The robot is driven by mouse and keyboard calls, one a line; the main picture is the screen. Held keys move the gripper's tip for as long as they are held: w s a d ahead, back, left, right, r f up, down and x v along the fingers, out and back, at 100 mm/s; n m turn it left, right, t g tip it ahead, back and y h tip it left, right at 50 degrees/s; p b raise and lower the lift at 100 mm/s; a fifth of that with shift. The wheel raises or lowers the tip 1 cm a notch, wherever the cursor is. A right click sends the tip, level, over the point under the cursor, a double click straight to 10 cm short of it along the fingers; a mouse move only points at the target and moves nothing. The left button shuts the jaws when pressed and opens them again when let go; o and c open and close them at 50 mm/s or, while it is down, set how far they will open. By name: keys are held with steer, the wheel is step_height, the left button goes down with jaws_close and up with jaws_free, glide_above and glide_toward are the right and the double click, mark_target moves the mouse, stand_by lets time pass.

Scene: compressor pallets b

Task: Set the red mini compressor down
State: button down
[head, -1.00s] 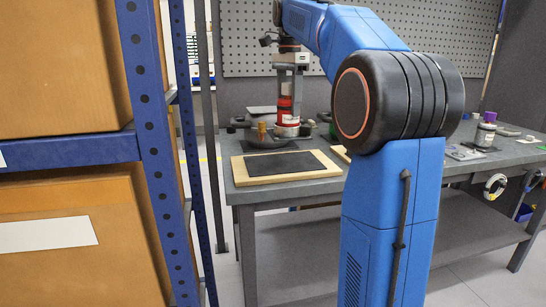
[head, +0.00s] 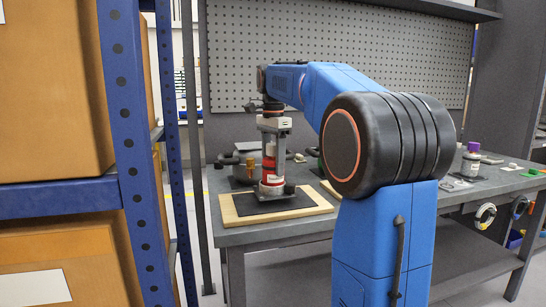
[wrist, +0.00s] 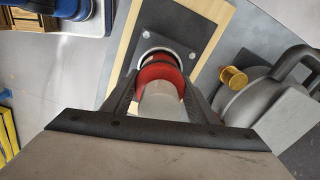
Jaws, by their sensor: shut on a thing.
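The red mini compressor (head: 270,172) is upright in my gripper (head: 271,150), with its base at the dark pad of the wooden-edged board (head: 232,214) on the bench. I cannot tell whether the base touches the pad. In the wrist view the red compressor (wrist: 159,75) sits between the two fingers of my gripper (wrist: 160,92), which are shut on it. The board's pale wooden edge (wrist: 123,50) and dark pad show below it. The compressor's sides are partly hidden by the fingers.
A blue shelf upright (head: 135,150) with cardboard boxes is near on the left. A jar (head: 471,160) and small items lie on the bench's right part.

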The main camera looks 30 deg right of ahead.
mark_target(273, 144)
steer(key=shift+f, duration=1.15)
steer(key=shift+f, duration=0.1)
steer(key=c, duration=0.7)
jaws_free()
steer(key=shift+c, duration=0.2)
step_height(273, 144, up, 12)
steer(key=shift+r, duration=0.1)
